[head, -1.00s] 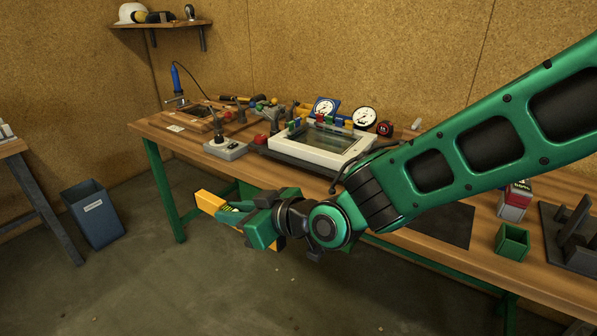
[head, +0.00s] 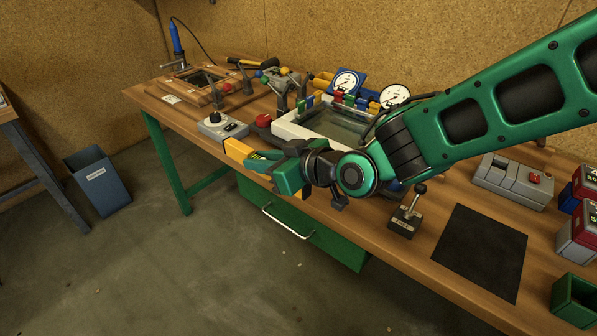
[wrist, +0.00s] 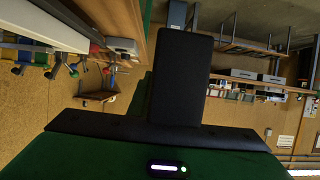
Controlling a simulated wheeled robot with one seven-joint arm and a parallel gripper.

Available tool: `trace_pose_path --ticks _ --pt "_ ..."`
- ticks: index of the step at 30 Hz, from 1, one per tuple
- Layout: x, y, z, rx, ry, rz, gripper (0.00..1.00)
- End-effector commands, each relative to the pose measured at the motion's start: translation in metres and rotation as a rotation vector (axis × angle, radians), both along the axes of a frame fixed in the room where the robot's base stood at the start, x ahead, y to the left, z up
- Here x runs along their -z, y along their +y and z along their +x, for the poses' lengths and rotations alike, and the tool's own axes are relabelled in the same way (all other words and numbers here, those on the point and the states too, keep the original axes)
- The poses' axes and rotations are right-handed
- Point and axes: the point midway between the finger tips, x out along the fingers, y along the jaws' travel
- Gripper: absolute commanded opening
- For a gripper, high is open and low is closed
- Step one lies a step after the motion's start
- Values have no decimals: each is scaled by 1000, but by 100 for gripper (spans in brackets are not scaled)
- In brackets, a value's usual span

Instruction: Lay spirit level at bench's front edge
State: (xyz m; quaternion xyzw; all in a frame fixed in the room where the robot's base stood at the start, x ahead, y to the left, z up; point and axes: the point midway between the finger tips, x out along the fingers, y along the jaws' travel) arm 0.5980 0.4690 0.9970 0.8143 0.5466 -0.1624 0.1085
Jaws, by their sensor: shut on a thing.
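The yellow spirit level (head: 238,149) is held in my gripper (head: 264,162) in the head view. Its left end sticks out past the fingers, and a small yellow part shows below the gripper; the middle is hidden by the gripper. The level overlaps the front edge of the wooden bench (head: 170,113) in the picture, in front of the grey control box. I cannot tell whether it touches the bench. The wrist view shows a dark finger and my green gripper body, with no clear view of the level.
A grey joystick box (head: 222,129) and the white glass-topped frame (head: 290,131) stand behind the gripper. A small clamp-like stand (head: 404,221) and a black mat (head: 480,252) lie to the right. A green drawer (head: 310,236) hangs below the front edge.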

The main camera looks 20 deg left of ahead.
Motion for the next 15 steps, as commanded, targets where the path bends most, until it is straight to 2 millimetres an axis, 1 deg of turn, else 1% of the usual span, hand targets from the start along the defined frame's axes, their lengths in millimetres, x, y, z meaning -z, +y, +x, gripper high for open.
trace_pose_path --ticks 1,6,12,15 --pt "6 -4 10 6 2 -1 0" --pt "26 -17 43 10 3 0 0" --pt "49 -31 79 10 3 0 0" --pt "57 -36 91 8 2 1 0"
